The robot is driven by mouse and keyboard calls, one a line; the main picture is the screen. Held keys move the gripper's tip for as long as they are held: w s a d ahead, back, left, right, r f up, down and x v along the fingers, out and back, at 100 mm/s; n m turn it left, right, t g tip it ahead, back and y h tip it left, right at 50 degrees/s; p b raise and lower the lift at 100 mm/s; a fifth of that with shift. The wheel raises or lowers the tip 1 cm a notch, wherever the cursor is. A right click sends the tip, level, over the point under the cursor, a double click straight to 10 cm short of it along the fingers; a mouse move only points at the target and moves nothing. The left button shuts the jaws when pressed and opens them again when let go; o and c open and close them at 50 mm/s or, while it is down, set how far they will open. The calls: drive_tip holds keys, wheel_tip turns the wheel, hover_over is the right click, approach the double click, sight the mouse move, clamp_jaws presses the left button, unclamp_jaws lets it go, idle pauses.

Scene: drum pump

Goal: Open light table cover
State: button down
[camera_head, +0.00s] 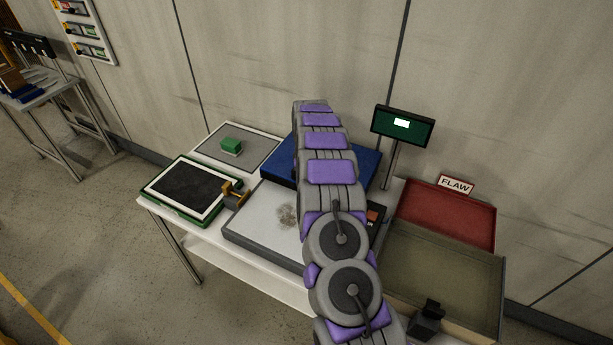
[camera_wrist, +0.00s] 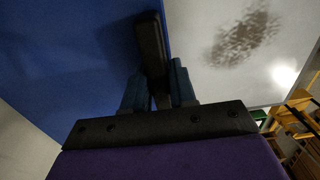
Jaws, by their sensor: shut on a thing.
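The light table (camera_head: 262,222) is a low grey box with a pale top and a dark smudge; its pale top also shows at the right in the wrist view (camera_wrist: 200,75). The blue cover (camera_head: 371,163) is at the back of the light table, partly hidden by my arm; its exact tilt is unclear. It fills the left of the wrist view (camera_wrist: 70,50). A black handle (camera_wrist: 150,45) stands at the cover's edge. My gripper (camera_wrist: 157,85) is shut on this handle, with one finger on each side. In the head view my arm hides the gripper.
Left of the light table are a green-edged dark tray (camera_head: 184,190) and a green block (camera_head: 231,145) on a grey mat. A display on a post (camera_head: 402,126) stands behind. A red tray (camera_head: 450,215) with a FLAW sign and an olive tray (camera_head: 445,270) lie right.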

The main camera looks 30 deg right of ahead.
drive_tip(key=c, duration=1)
unclamp_jaws()
wheel_tip(320, 180, up, 17)
drive_tip(key=p, duration=0.1)
drive_tip(key=shift+r+p, duration=0.15)
drive_tip(key=shift+p, duration=0.2)
